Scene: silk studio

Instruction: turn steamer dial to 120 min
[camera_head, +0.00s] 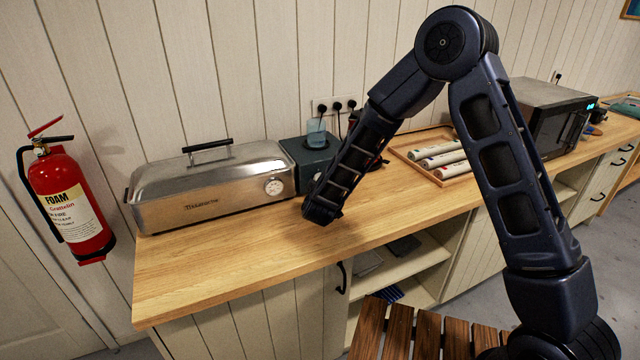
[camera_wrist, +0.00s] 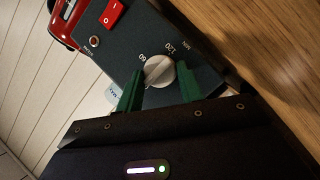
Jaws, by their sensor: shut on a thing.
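The steamer's dark control box (camera_head: 312,152) stands at the right end of the long steel steamer (camera_head: 215,190). In the wrist view, its panel (camera_wrist: 125,45) carries a round pale dial (camera_wrist: 158,70) with 60 printed at its upper left and 120 at its upper right. My gripper (camera_wrist: 158,85) has its green fingers on either side of the dial and is shut on it. I cannot tell clearly where the dial points.
A red switch (camera_wrist: 112,13) and a small round lamp (camera_wrist: 94,41) share the panel. A blue clear cup (camera_head: 316,133) sits on the box. A tray of rolls (camera_head: 437,160) and a microwave (camera_head: 535,115) stand to the right. The counter front (camera_head: 230,255) is clear.

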